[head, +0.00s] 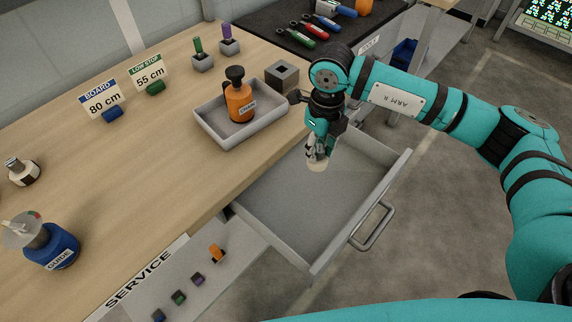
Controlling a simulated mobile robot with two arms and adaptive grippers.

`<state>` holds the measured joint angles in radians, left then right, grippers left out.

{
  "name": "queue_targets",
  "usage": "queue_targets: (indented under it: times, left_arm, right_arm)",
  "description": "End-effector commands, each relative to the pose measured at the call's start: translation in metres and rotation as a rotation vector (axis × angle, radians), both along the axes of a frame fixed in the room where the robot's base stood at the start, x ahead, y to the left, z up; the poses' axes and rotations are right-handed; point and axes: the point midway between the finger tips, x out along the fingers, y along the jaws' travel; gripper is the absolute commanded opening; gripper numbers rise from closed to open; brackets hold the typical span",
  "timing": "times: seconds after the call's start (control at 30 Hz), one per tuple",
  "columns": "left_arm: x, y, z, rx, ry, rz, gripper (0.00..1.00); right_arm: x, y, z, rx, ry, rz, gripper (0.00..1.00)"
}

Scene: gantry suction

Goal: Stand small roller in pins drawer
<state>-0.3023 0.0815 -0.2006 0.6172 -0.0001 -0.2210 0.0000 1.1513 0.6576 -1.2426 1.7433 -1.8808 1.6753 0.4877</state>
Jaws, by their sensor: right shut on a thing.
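My right gripper (317,151) points down over the open grey drawer (362,228) below the bench's right edge. It is shut on a small pale piece, which I take for the small roller (317,166). Only the roller's pale lower end shows, below the fingertips; the fingers hide the rest. The roller appears above the drawer floor near the back of the drawer, but I cannot tell its exact height. The visible drawer floor is bare. No pins label is readable on the drawer. My left gripper is not in view.
A grey tray (207,121) holding an orange bottle (240,104) stands beside the drawer on the wooden bench (150,195). A grey block with a square hole (282,75) stands behind it. The drawer handle (376,227) sticks out at the front. A blue guide bottle (58,248) stands at left.

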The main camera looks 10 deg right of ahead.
Motion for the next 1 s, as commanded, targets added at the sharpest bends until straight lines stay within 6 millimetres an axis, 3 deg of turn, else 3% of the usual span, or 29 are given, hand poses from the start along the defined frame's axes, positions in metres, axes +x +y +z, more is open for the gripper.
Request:
queue_targets:
  times: [0.2, 0.33, 0.47, 0.7, 1.0]
  left_arm:
    - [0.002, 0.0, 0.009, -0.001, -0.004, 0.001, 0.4]
    - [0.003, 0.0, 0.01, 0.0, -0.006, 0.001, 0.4]
    - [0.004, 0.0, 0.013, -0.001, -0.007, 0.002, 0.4]
    - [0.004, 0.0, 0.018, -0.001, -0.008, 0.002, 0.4]
    - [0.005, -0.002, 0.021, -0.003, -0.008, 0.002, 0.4]
  right_arm:
    - [0.01, 0.005, -0.011, -0.007, 0.004, -0.451, 0.0]
    - [0.013, 0.006, -0.015, -0.01, 0.005, -0.593, 0.0]
    - [0.014, 0.006, -0.027, -0.012, 0.005, -0.648, 0.0]
    - [0.013, 0.006, -0.069, -0.013, 0.005, -0.651, 0.0]
    - [0.013, 0.006, -0.098, -0.012, 0.005, -0.65, 0.0]
